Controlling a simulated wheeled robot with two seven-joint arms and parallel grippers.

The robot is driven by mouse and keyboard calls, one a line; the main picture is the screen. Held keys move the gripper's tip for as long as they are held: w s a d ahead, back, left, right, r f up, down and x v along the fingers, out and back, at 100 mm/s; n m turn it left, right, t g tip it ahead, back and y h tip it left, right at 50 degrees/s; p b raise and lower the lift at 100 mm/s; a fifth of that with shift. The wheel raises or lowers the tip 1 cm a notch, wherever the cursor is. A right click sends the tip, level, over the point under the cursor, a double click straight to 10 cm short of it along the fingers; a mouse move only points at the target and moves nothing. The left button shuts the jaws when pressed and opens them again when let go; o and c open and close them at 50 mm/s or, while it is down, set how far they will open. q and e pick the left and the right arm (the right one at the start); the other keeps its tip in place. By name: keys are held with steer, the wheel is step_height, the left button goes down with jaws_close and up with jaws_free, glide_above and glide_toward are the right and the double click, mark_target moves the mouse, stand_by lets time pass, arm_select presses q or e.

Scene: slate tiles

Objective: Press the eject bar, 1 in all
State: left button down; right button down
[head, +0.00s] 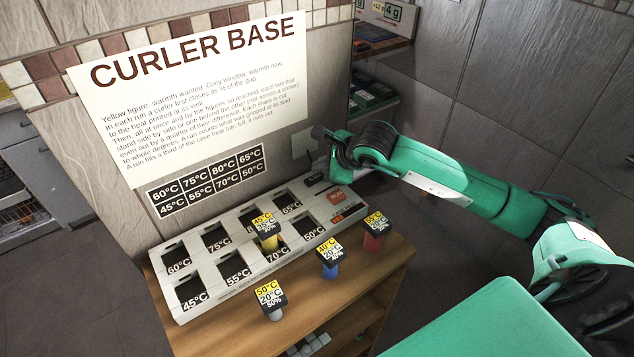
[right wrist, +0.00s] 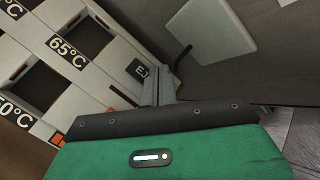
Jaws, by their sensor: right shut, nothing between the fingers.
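The eject bar's dark label, reading "EJ", shows in the right wrist view (right wrist: 141,72) at the edge of the pale curler base (head: 215,292). In the head view the far right end of the base is partly covered by my right arm. My right gripper (right wrist: 166,84) is shut and empty, its fingers beside the label and partly hiding it. I cannot tell whether they touch the bar. My left gripper is out of view.
A yellow curler (head: 267,241) stands among the wells of the base. A blue curler (head: 329,269), a red curler (head: 374,241) and a grey curler (head: 273,311) stand in front of it on the wooden top. An orange run button (head: 336,196) is near the right end. A tiled wall rises behind.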

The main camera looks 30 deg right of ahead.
steer(key=shift+f, duration=0.1)
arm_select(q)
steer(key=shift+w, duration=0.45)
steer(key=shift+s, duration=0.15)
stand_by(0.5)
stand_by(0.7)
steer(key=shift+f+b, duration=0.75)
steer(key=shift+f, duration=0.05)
arm_select(e)
steer(key=shift+f, duration=0.4)
